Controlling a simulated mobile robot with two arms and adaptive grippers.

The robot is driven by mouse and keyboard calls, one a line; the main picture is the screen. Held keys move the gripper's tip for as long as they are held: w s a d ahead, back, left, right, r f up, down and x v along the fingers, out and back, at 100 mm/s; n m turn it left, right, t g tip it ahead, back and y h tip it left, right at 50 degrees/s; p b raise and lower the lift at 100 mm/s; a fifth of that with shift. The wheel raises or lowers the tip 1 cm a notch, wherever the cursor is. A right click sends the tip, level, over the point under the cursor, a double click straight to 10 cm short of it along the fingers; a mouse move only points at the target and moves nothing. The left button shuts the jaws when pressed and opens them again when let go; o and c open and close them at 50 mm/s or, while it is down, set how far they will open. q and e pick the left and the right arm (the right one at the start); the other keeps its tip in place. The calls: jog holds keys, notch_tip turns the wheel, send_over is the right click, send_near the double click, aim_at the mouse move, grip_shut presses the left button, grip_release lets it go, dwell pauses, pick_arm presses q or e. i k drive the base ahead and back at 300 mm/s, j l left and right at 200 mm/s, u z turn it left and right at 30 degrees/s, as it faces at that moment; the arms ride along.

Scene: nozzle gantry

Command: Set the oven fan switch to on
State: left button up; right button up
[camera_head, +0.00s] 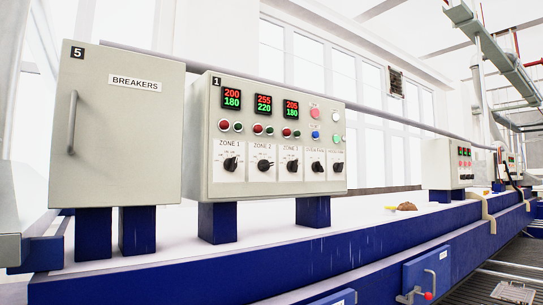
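The oven fan switch (316,168) is a small black rotary knob on a white plate, fourth from the left in the bottom row of the control box (199,150) marked 1. Its label appears to read OVEN FAN. The knob is too small to tell its setting surely. Similar black knobs for zone 1 (230,164), zone 2 (264,165) and zone 3 (293,166) are left of it, and another knob (338,167) is right of it. Neither of my grippers is in view.
A closed breakers cabinet (118,150) with a vertical handle stands left of the control box. Both stand on blue posts above a long blue machine frame (220,278). A brown object (407,207) lies on the white top, right of the box. Space before the panel looks clear.

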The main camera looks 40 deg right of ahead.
aim_at(317, 167)
jog(key=z, duration=1.45)
